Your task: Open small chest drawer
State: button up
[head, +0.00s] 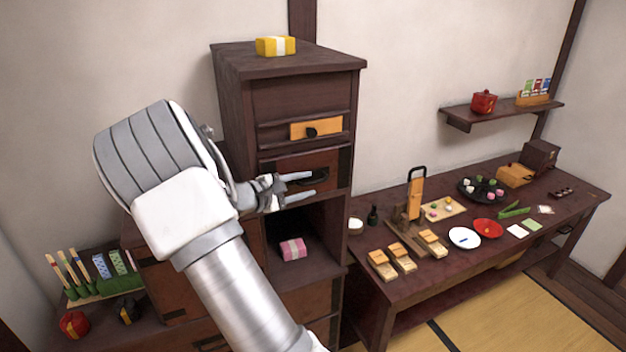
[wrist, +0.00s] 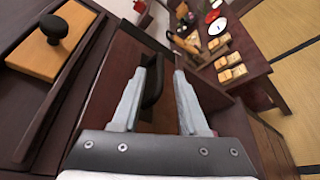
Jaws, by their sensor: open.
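A tall dark wooden chest (head: 235,100) stands against the wall in the head view. Its small drawer (head: 340,160), with a reddish-brown front, looks closed. The drawer's dark handle (head: 322,180) is partly behind my fingers; it also shows in the wrist view (wrist: 153,88). My gripper (head: 305,185) is open and empty in front of this drawer. In the wrist view, the handle appears between the two fingers, closer to the left one. I cannot tell whether the fingertips reach around it or touch it.
An orange panel (head: 304,129) with a black knob is above the drawer. An open compartment below holds a pink packet (head: 293,249). A yellow box (head: 276,46) is on top of the chest. A long table (head: 450,262) with food and dishes stands at right.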

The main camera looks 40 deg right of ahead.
aim_at(309, 184)
jog(key=shift+x, duration=1.65)
grip_shut()
